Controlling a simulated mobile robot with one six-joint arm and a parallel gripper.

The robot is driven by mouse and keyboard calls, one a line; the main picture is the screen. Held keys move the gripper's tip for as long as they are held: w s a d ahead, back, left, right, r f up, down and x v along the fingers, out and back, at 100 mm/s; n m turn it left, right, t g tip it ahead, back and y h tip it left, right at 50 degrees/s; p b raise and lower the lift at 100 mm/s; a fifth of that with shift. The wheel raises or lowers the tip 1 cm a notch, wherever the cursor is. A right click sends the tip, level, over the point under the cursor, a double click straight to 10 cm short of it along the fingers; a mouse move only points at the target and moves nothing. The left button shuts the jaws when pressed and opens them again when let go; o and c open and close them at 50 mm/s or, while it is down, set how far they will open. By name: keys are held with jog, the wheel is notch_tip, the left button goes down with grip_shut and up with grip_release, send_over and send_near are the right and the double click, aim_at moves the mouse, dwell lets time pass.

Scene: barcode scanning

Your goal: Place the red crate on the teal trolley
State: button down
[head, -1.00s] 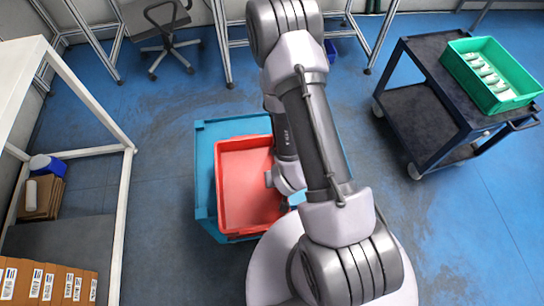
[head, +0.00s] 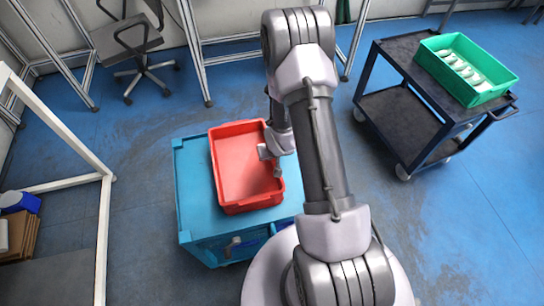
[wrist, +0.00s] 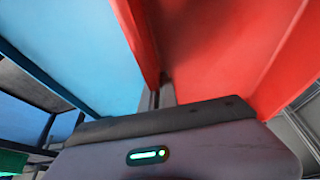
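The red crate (head: 232,170) is empty and upright, over the top of the teal trolley (head: 195,215) in the head view. Whether its base touches the trolley top is not clear. My gripper (head: 277,158) is at the crate's right wall, with its fingers partly hidden by my arm. In the wrist view my gripper (wrist: 163,95) is shut on the wall of the red crate (wrist: 215,50). The teal trolley (wrist: 75,45) fills the upper left of that view.
A dark two-shelf cart (head: 400,115) with a green crate (head: 468,68) of white items stands to the right. A white-framed table (head: 60,130) is at the left. An office chair (head: 135,45) stands at the back. Blue floor lies clear between them.

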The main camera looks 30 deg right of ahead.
jog(key=shift+f, duration=0.1)
jog(key=c, duration=1.6)
grip_release()
jog(key=shift+c, duration=0.2)
